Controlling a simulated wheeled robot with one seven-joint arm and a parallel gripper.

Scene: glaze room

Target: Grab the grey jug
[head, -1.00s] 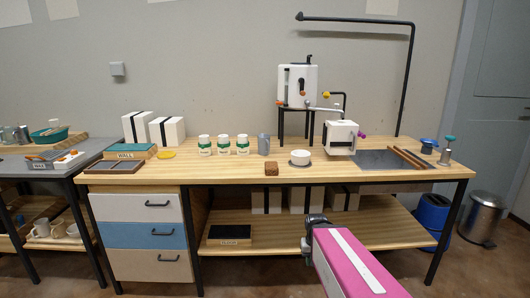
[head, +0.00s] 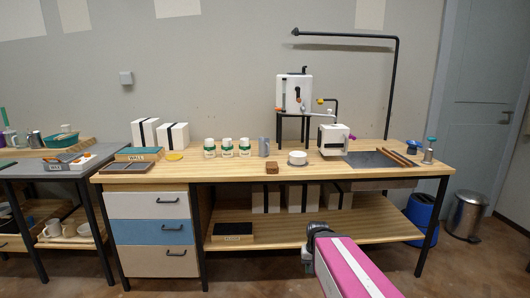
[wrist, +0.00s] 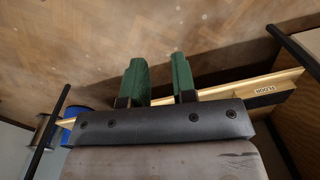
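A small grey upright vessel (head: 264,146), which looks like the grey jug, stands on the long wooden bench, just right of the white jars. A thin handle seems to show on its right side. A metal-grey jug-like vessel (head: 35,140) also stands on the left bench, small in view. In the wrist view my gripper (wrist: 161,70) has two green fingers, clearly apart with nothing between them. It points down past the bench toward the floor. In the head view my pink arm is low at the front, well short of the jug; the fingers are hard to make out there.
A white machine (head: 334,139) stands further right. The wooden bench (head: 225,173) has bare room at its front edge. Open floor lies before it.

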